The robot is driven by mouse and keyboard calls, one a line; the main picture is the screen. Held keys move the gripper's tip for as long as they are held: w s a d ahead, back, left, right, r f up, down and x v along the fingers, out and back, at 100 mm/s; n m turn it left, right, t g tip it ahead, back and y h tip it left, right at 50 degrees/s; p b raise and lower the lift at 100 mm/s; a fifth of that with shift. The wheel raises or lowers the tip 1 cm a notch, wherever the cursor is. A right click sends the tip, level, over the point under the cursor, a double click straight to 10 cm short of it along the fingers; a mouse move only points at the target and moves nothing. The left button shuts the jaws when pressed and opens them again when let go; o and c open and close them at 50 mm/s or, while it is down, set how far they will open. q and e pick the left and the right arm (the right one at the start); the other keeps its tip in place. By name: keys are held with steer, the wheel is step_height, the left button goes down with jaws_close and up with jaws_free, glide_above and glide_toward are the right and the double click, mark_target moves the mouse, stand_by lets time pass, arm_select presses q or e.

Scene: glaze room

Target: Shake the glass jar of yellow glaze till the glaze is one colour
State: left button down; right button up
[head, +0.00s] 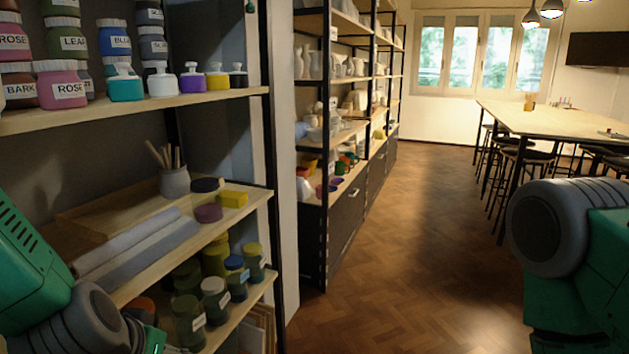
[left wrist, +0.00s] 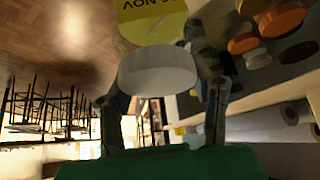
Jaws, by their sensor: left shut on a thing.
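In the left wrist view a jar with a white lid (left wrist: 158,72) sits between the fingers of my left gripper (left wrist: 160,98), which is shut on it. A yellow label (left wrist: 148,22) with dark lettering shows on the jar beyond the lid; the rest of the jar is cut off by the picture edge. How evenly the glaze is mixed cannot be told. In the head view my left arm is at the lower left, and the held jar is not clearly seen there. My right arm shows at the right edge; its gripper is out of view.
The wooden floor (head: 400,250) ahead is clear. A long table (head: 550,118) with stools stands at the back right.

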arm_select(q)
steer(key=shift+w+f, duration=0.3)
steer(key=shift+f, duration=0.35)
steer(key=r, duration=0.3)
steer(key=shift+w+a+r, duration=0.2)
steer(key=shift+w+r, duration=0.2)
steer(key=f, duration=0.4)
steer(key=shift+s+d, duration=0.25)
steer(key=shift+w+f, duration=0.1)
steer(key=shift+w, duration=0.1)
steer(key=shift+s+a, duration=0.2)
steer(key=shift+s, duration=0.15)
steer(key=shift+w, duration=0.1)
steer(key=shift+d, duration=0.1)
